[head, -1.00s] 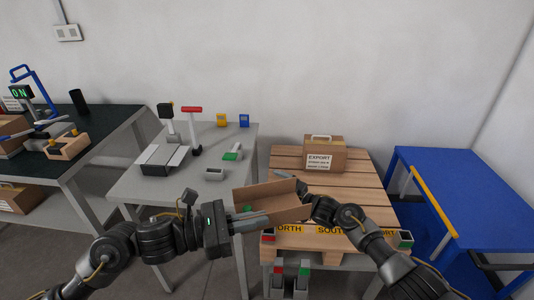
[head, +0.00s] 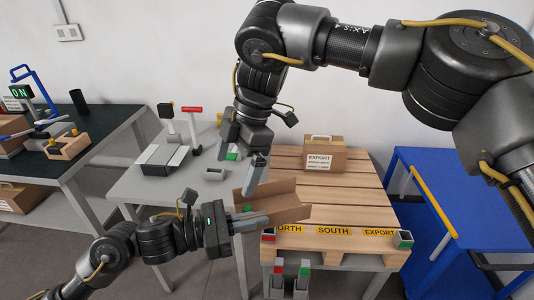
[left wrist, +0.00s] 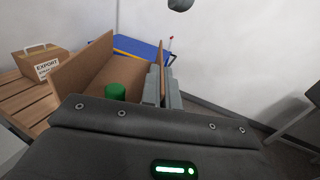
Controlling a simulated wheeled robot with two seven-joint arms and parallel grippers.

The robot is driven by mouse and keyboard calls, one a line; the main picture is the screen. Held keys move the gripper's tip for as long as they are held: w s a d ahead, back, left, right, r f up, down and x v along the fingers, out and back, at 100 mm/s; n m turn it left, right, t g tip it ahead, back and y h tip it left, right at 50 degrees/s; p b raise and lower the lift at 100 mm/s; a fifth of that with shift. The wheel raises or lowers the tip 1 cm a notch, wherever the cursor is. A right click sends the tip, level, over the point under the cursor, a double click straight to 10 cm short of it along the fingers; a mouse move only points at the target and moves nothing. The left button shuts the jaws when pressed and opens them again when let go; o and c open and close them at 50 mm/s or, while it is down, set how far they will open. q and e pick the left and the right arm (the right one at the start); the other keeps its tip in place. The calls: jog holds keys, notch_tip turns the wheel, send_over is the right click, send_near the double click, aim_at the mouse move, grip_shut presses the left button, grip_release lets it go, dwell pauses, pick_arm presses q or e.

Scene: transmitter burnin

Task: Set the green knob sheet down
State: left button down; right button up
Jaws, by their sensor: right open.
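The green knob sheet (head: 285,212) looks like a folded cardboard piece with upright walls. In the left wrist view a green knob (left wrist: 115,91) shows between its cardboard walls (left wrist: 85,70). My left gripper (head: 262,219) is shut on one wall of it; in the left wrist view the fingers (left wrist: 160,88) lie on either side of that wall. The sheet is at the near left corner of the slatted wooden top (head: 350,195); I cannot tell whether it touches it. My right gripper (head: 243,150) is open, above and behind the sheet, apart from it.
An EXPORT box (head: 324,155) stands at the back of the wooden top. A yellow label strip (head: 333,230) runs along its front edge. The grey table (head: 135,187) at left bears several small devices. A blue table (head: 445,185) stands at right.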

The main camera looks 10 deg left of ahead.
aim_at(268, 211)
jog(key=d+r+m+t+h, duration=0.2)
jog(key=d+r+m+h, duration=0.15)
jog(key=d, duration=0.35)
jog(key=f, duration=1.3)
jog(key=shift+w+a, duration=0.25)
jog(key=shift+w, duration=0.15)
jog(key=c, duration=0.8)
pick_arm(q)
jog(key=c, duration=1.6)
grip_release()
pick_arm(e)
jog(key=shift+c, duration=0.2)
